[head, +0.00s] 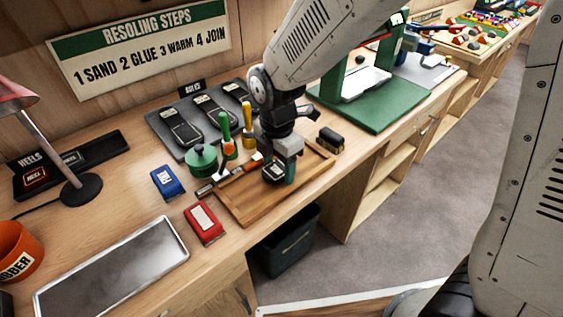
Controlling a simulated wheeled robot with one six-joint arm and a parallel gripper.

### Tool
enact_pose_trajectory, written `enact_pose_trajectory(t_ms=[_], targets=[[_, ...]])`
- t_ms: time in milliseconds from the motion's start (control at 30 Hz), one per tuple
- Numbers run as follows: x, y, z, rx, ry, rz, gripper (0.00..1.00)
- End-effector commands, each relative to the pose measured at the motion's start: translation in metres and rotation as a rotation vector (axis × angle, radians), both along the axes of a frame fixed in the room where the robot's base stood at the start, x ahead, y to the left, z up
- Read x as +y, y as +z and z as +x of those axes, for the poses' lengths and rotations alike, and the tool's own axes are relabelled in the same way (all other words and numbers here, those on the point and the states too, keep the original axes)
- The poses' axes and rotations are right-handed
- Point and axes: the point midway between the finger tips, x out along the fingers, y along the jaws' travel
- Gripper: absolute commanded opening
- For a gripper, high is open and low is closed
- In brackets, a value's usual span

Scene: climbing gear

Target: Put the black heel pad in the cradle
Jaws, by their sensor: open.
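A small black heel pad (274,173) with a pale label is at my gripper (281,173), above or on the wooden tray (262,208). The gripper points down and is open, with a teal fingertip showing at the pad's right. The arm hides part of this spot, and I cannot tell whether the pad touches the tray. A long black holder marked HEELS (105,147) lies at the back left and looks like the cradle. A red heel pad (36,177) sits in its left part, and a labelled spot shows to its right.
A lamp (55,135) stands in front of the holder. A blue box (167,182), red box (204,223), green pot (202,160) and upright tools crowd the tray's left. A metal tray (115,275) lies in front. A green press (375,112) stands right. Bare wood shows between lamp and blue box.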

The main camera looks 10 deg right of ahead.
Motion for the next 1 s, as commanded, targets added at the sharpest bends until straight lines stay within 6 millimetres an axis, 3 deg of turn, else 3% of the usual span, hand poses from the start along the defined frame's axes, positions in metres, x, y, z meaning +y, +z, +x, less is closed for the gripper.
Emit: enact_pose_trajectory(t_ms=[167, 633, 800, 1000], targets=[[0.0, 0.015, 0.001, -0.003, 0.0, 0.002, 0.61], [0.0, 0.107, 0.001, -0.003, 0.0, 0.002, 0.61], [0.0, 0.121, 0.0, -0.001, 0.0, 0.001, 0.61], [-0.001, 0.124, 0.0, -0.001, -0.003, 0.001, 0.61]])
